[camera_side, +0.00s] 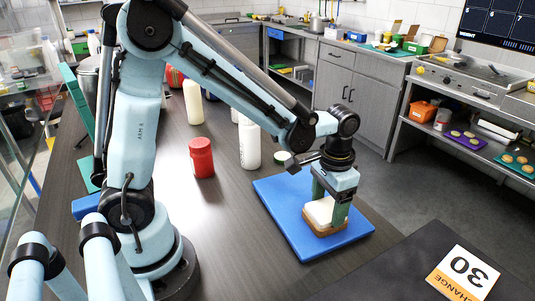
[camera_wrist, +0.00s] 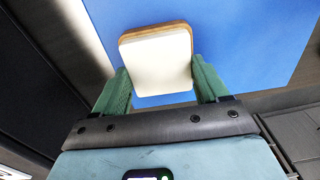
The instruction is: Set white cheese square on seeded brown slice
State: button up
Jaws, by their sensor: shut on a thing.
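The white cheese square (camera_wrist: 157,62) lies over the seeded brown slice (camera_wrist: 150,30), whose brown edge shows behind it in the wrist view. In the side view the cheese (camera_side: 322,210) is above the brown slice (camera_side: 325,228), on the blue board (camera_side: 285,215). My gripper (camera_side: 331,208) points down over the board, with its green fingers on either side of the cheese. In the wrist view my gripper (camera_wrist: 162,85) is shut on the cheese. Whether the cheese rests fully on the slice is hard to tell.
A red jar (camera_side: 202,158) and a white bottle (camera_side: 249,144) stand on the dark table left of the board. A cream bottle (camera_side: 193,102) is farther back. A card marked 30 (camera_side: 463,273) lies at the front right. The board's left part is bare.

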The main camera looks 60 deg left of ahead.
jog(key=o, duration=1.1)
jog(key=shift+r, duration=0.1)
notch_tip(320, 180, up, 12)
jog(key=shift+f, duration=0.1)
jog(key=shift+s, duration=0.1)
